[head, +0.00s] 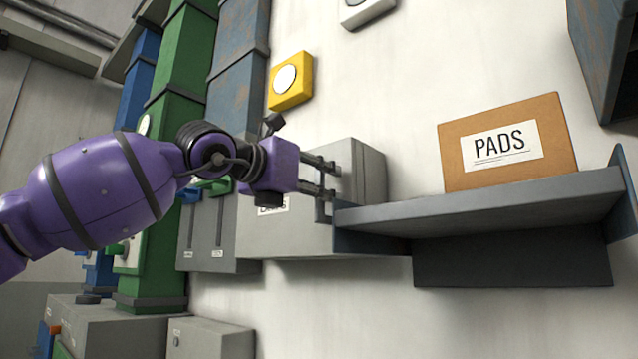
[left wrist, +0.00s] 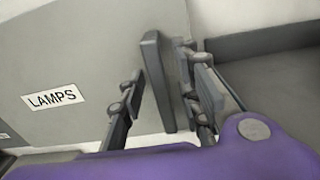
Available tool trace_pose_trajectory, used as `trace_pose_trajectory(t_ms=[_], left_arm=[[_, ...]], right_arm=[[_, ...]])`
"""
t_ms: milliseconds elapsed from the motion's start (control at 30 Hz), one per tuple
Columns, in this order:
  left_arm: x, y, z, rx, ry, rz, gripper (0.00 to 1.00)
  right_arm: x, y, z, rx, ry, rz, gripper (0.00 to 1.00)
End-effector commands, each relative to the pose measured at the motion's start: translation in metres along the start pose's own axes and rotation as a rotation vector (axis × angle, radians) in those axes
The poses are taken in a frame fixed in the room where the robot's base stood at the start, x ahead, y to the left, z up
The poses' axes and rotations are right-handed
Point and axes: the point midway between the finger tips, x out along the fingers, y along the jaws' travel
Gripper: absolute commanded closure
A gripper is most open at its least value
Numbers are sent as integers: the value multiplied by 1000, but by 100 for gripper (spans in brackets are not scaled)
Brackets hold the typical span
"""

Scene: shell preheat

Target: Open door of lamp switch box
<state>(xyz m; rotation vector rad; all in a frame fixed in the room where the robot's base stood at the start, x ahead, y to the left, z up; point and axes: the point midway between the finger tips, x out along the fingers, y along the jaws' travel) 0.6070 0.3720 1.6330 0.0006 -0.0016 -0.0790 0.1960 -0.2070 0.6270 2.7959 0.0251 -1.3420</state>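The grey lamp switch box (head: 300,238) hangs on the wall left of the shelf, its door apparently closed. Its LAMPS label (left wrist: 54,98) reads clearly in the left wrist view; my gripper partly hides it in the head view. The door's dark upright handle (left wrist: 157,82) stands near the door's right edge. My left gripper (head: 328,179) is at the handle. In the left wrist view its open fingers (left wrist: 160,68) stand on either side of the handle, with a visible gap on the left; contact on the right is unclear. My right gripper is out of view.
A grey shelf (head: 490,204) juts out close to the right of the box, carrying a cardboard PADS box (head: 552,140). Another grey switch box (head: 210,250) is on the left. A yellow button box (head: 291,81) is above. Green (head: 183,55) and blue-grey ducts run up the wall.

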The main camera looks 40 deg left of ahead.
Motion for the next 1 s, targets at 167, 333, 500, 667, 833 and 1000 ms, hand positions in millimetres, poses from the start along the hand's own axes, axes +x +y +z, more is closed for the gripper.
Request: trace_pose_trajectory(t_ms=[167, 333, 500, 667, 833, 1000], left_arm=[[0, 0, 0, -1, 1, 0, 69], [0, 0, 0, -1, 1, 0, 90], [0, 0, 0, -1, 1, 0, 100], [0, 0, 0, -2, 1, 0, 100], [-2, 1, 0, -4, 0, -4, 100], [-12, 2, 1, -10, -2, -35, 100]], right_arm=[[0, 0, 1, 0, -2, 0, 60], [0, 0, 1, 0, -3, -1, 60], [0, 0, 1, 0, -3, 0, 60], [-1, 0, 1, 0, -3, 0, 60], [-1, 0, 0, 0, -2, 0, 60], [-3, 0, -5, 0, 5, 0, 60]])
